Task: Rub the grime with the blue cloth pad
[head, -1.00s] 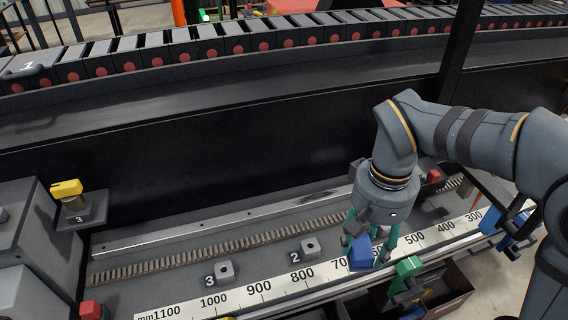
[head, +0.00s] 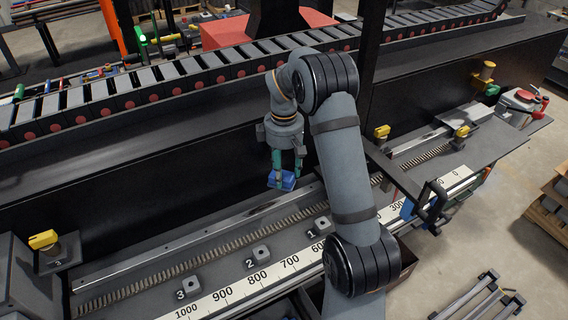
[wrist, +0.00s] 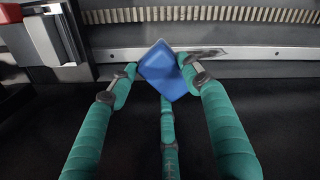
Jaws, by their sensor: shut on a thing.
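The blue cloth pad (head: 281,181) is held in the green fingers of my gripper (head: 286,172). In the wrist view the pad (wrist: 165,72) sits tilted between the fingertips of my gripper (wrist: 156,70). The grime looks like a dark smear (head: 268,207) on the long metal rail. It also shows as a dark patch (wrist: 207,53) on the rail in the wrist view, just right of the pad. In the head view the pad appears above and behind the rail, apart from the smear.
A toothed rack (head: 214,245) runs along the rail. Several numbered blocks (head: 261,255) and a millimetre scale (head: 222,294) lie in front. A yellow-topped knob (head: 43,240) stands at the left. A dark wall (head: 140,190) and roller conveyor (head: 150,98) are behind.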

